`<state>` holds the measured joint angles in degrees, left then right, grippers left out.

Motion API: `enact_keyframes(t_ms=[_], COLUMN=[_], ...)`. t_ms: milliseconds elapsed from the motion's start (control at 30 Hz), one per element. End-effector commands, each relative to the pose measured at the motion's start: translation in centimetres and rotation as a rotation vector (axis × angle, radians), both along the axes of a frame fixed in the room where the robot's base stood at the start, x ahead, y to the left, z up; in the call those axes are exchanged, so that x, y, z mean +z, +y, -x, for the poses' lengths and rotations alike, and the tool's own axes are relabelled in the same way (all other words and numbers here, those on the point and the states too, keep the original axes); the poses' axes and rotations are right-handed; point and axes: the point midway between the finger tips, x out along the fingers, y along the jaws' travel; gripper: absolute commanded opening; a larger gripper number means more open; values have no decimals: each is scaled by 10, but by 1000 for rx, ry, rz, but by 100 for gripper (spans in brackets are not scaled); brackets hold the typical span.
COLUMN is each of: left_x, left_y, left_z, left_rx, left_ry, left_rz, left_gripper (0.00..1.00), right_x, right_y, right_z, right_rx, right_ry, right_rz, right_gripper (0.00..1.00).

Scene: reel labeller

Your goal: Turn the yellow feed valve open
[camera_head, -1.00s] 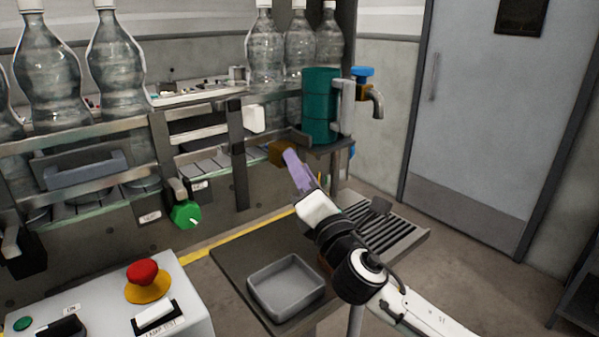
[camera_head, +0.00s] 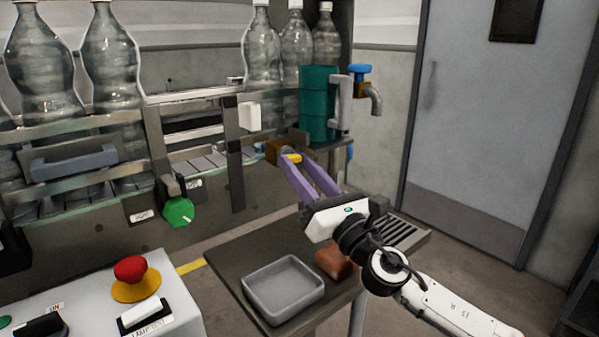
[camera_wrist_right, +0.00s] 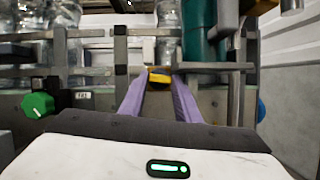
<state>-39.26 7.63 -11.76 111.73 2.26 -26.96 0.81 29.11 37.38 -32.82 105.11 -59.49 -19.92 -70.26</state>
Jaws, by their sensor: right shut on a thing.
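The yellow feed valve (camera_head: 291,158) is on the front of the machine, below the teal drum. A small yellow handle shows in front of a brownish block. My right gripper (camera_head: 295,160), with two long purple fingers, reaches it from the lower right and is shut on the handle. In the right wrist view the yellow handle (camera_wrist_right: 160,78) sits between the purple fingertips (camera_wrist_right: 161,82). The fingertips partly hide the valve, and I cannot tell its exact angle. My left gripper is not in view.
A green knob (camera_head: 178,212) is left of the valve. The teal drum (camera_head: 318,105) and a blue-handled tap (camera_head: 362,85) stand above right. Below are a grey tray (camera_head: 283,288), a reddish-brown block (camera_head: 334,263) and a red emergency button (camera_head: 131,270). Bottles line the back.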

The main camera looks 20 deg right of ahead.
Motion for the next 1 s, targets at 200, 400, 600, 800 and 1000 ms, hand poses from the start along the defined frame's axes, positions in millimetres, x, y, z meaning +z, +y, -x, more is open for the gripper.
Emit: enact_keyframes(t_ms=[200,400,600,800,1000], left_x=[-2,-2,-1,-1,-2], left_y=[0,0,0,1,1], left_z=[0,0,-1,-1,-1], left_rx=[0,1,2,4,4], left_ry=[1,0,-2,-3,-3], left_rz=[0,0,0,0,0], left_gripper=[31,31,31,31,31], right_x=[-1,-1,0,0,-1], right_y=[0,0,0,0,-1], right_z=[0,0,0,0,1], right_rx=[0,0,0,1,1], right_ry=[-9,-10,-11,-10,-10], right_rz=[31,33,32,31,31], right_gripper=[7,7,33,48,48])
